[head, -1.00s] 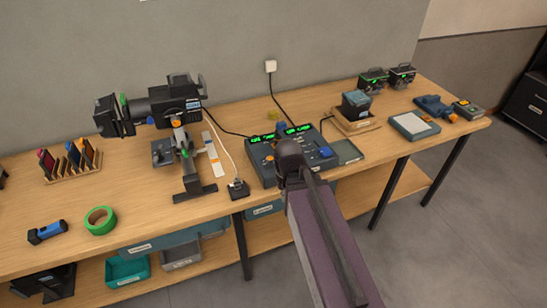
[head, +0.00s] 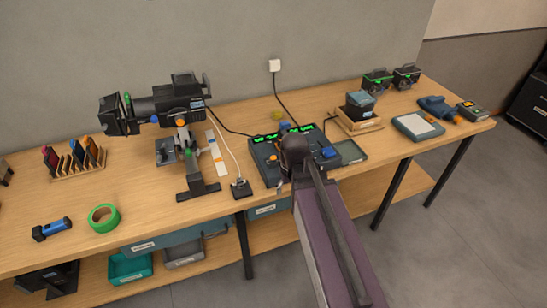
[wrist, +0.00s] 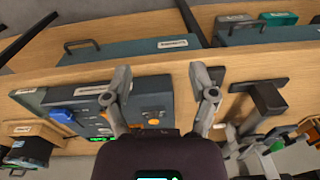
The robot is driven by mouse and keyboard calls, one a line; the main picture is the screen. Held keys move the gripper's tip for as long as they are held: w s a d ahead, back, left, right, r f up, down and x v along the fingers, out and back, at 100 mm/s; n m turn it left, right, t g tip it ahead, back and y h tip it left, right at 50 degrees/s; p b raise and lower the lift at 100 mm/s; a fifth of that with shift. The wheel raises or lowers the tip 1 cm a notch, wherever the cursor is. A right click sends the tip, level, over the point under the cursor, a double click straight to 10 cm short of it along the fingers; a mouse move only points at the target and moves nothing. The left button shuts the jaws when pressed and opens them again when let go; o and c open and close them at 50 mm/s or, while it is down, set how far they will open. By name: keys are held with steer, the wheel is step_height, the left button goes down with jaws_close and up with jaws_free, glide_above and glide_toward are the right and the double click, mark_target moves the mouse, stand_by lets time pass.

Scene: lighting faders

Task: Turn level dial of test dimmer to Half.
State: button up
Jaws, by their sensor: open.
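The test dimmer appears to be the blue-grey console (head: 262,156) with green lit displays on the bench. My dark arm covers its middle in the head view. A blue control (head: 327,153) is on its right part and a small orange control (head: 271,158) on its left. In the wrist view the console (wrist: 98,92) shows turned around, with the blue control at left and the orange control (wrist: 153,121) between my fingers. My gripper (wrist: 162,82) is open and empty above the console's end. I cannot tell which control is the level dial, or its setting.
A spotlight on a stand (head: 190,155) and a black socket box (head: 240,188) are left of the console. Green tape (head: 103,217) lies farther left. Drawers hang under the bench (head: 145,205).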

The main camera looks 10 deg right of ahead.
mark_target(273, 157)
steer(key=w+d+r+n+t+y+p, duration=0.1)
steer(key=w+n, duration=0.3)
steer(key=w, duration=0.6)
steer(key=w+d+r+n+t+y+p, duration=0.1)
steer(key=w+n, duration=0.4)
steer(key=w, duration=0.5)
step_height(273, 157, up, 3)
steer(key=shift+d+f+n+y+p, duration=0.15)
steer(key=shift+d+n+y+p, duration=0.3)
steer(key=shift+d, duration=0.6)
steer(key=shift+f, duration=0.15)
steer(key=b+x, duration=1.2)
steer(key=x, duration=0.1)
steer(key=shift+w+a+f+b, duration=0.15)
steer(key=shift+w+a+b, duration=0.05)
steer(key=shift+w+b, duration=0.15)
steer(key=shift+s, duration=0.1)
jaws_close()
